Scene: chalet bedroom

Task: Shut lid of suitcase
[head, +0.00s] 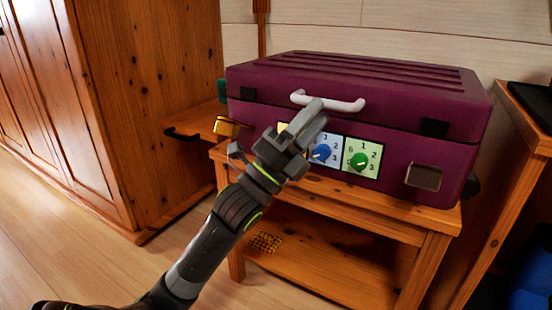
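The purple suitcase (390,95) stands on a wooden bench. Its ribbed lid lies down on the base, with only a thin seam showing along the front. A white handle (345,104) is on the lid's front. Metal latch plates hang away from the lid's black catches, at left (226,127) and right (423,177). My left gripper (313,115) is in front of the suitcase, just below the handle, overlapping it in view. I cannot tell whether it touches. Its fingers' gap is not clear. My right gripper is out of view.
The wooden bench (350,220) has a lower shelf holding a small yellow patterned item (265,242). Blue (321,153) and green (359,161) dials sit on the suitcase front. A wooden wardrobe (150,90) stands left, and other wooden furniture (500,190) stands close at right.

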